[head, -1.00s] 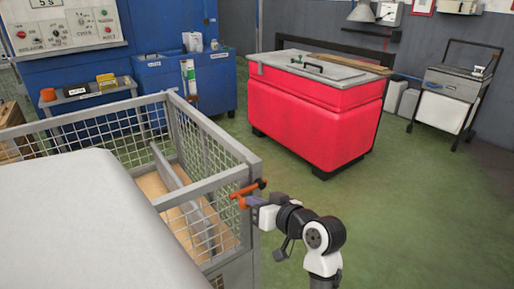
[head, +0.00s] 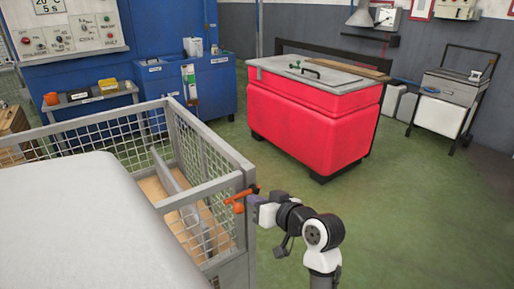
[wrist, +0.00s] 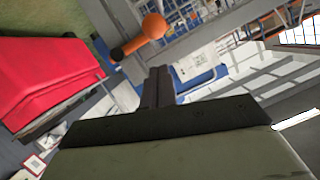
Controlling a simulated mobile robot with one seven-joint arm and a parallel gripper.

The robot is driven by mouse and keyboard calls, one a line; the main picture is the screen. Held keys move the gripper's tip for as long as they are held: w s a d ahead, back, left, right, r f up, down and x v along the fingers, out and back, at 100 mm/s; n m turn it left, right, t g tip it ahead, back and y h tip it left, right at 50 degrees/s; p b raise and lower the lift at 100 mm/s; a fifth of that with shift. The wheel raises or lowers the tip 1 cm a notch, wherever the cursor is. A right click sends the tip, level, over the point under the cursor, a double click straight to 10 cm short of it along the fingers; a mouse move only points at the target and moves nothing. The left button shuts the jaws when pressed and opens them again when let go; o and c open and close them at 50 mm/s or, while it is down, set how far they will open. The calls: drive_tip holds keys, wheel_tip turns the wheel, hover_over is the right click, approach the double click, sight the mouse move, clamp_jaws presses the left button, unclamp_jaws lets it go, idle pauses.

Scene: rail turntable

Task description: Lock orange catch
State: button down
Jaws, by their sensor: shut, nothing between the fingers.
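The mesh cage (head: 205,186) holds a grey bar over a wooden floor. A large pale surface (head: 75,215) fills the near left. A red tub (head: 310,120) with a grey lid stands behind, and a trolley (head: 452,95) at the far right. Green floor (head: 420,210) is clear to the right.

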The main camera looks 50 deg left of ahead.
drive_tip(key=b+v, duration=0.1)
drive_tip(key=v, duration=0.9)
drive_tip(key=shift+b, duration=0.35)
drive_tip(key=shift+w, duration=0.15)
